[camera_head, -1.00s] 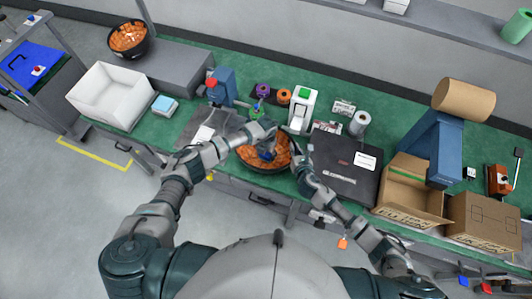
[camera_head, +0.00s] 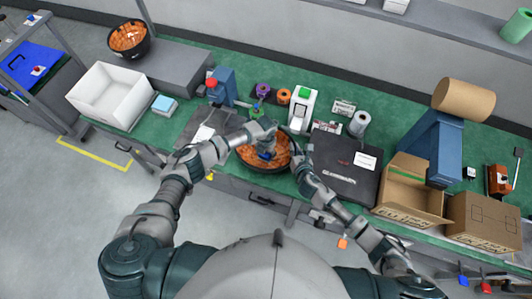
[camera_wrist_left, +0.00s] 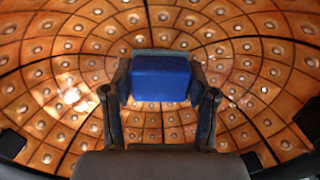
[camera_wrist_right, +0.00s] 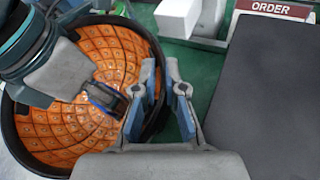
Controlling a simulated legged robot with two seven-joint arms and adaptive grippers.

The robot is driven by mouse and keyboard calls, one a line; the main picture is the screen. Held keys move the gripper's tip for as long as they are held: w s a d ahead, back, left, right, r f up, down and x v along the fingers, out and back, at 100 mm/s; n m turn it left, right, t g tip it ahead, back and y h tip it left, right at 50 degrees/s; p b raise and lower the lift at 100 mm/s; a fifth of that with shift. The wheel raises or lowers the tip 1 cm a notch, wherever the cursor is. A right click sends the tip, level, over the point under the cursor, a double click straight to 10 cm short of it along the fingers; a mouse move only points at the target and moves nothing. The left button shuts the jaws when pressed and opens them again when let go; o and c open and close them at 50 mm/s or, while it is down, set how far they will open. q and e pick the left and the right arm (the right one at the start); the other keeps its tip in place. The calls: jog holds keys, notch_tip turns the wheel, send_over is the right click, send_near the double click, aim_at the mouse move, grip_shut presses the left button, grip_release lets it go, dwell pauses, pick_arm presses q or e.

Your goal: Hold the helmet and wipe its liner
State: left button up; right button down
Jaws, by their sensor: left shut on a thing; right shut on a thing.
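The helmet (camera_head: 279,161) lies open side up at the bench's front edge, a dark shell with an orange, studded liner (camera_wrist_right: 60,128). My left gripper (camera_head: 265,150) is inside it, shut on a blue wiping block (camera_wrist_left: 161,78). The block is over the middle of the liner; whether it touches is hard to tell. My right gripper (camera_wrist_right: 162,85) is shut on the helmet's right rim, with one finger on each side; the grip is partly hidden in the head view.
A second orange-lined helmet (camera_head: 128,38) sits on a grey box at the back left. A white bin (camera_head: 112,95) stands left. A black case (camera_head: 340,172) lies close right of the helmet, with an open cardboard box (camera_head: 410,190) beyond. Small bottles and devices stand behind.

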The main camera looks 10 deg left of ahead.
pick_arm(q)
jog(key=shift+w+a, duration=0.1)
jog(key=shift+a, duration=0.65)
jog(key=shift+d, duration=1)
jog(key=shift+a, duration=1)
jog(key=shift+d, duration=1)
jog(key=shift+a+f, duration=0.15)
jog(key=shift+a, duration=0.9)
pick_arm(e)
jog(key=shift+r, duration=0.1)
pick_arm(q)
jog(key=shift+d, duration=0.5)
notch_tip(320, 180, up, 14)
